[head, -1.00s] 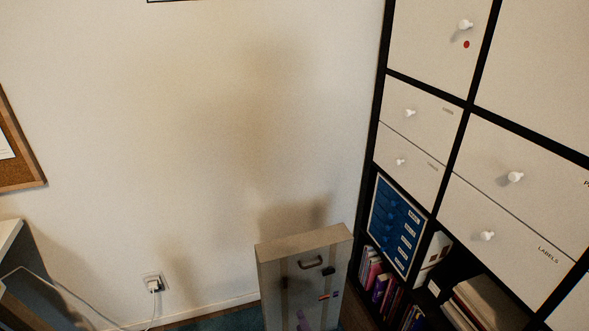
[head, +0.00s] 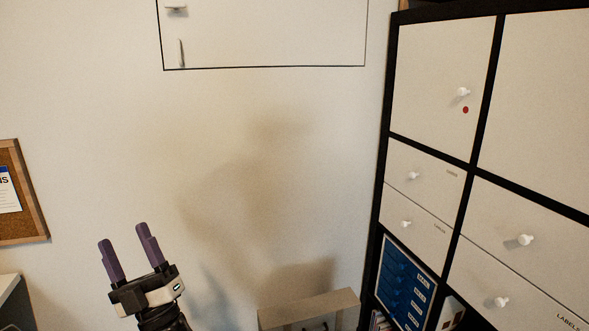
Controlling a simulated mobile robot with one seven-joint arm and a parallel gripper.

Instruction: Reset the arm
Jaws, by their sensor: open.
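My gripper (head: 128,240) shows at the lower left of the head view. Its two purple fingers point up and stand apart, with nothing between them. It is in front of the bare wall and appears clear of the furniture. The rest of my arm below it is cut off by the bottom edge of the picture.
A dark-framed shelf unit (head: 477,130) with white doors and drawers stands at the right. A grey case (head: 310,308) stands at the bottom middle. A cork board (head: 30,192) hangs at the left. A framed white panel (head: 265,35) is on the wall above. The middle wall is clear.

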